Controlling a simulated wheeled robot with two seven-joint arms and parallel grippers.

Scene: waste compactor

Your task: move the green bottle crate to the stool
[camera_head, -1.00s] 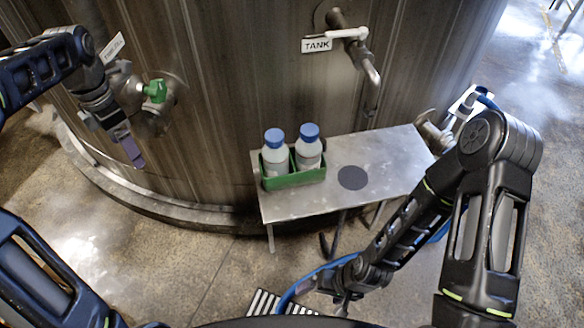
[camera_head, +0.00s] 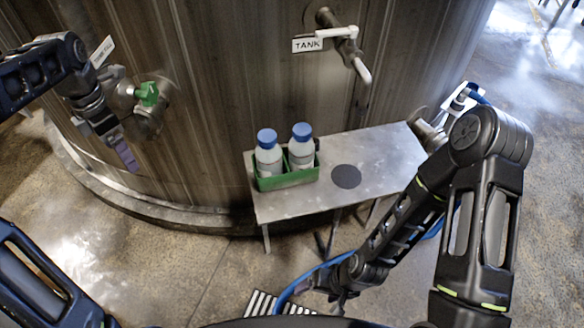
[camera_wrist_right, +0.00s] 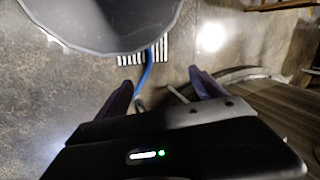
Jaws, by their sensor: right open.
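The green bottle crate (camera_head: 289,180) stands upright on the left end of a low metal bench (camera_head: 300,203) in the head view. It holds two pale bottles with blue caps (camera_head: 267,136). My right gripper (camera_head: 332,292) is low, in front of and below the bench, apart from the crate. In the right wrist view its two fingers (camera_wrist_right: 162,92) are spread with nothing between them. My left gripper (camera_head: 125,152) hangs at the left by the tank wall, apart from the crate; its jaw opening is not clear. I cannot make out a separate stool.
A large metal tank (camera_head: 215,110) stands behind the bench, with a green-handled valve (camera_head: 148,93) and a tap beside a TANK sign (camera_head: 307,45). A dark round patch (camera_head: 346,176) marks the bench's clear top. A blue hose (camera_head: 310,270) and striped grating (camera_head: 262,303) lie below.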

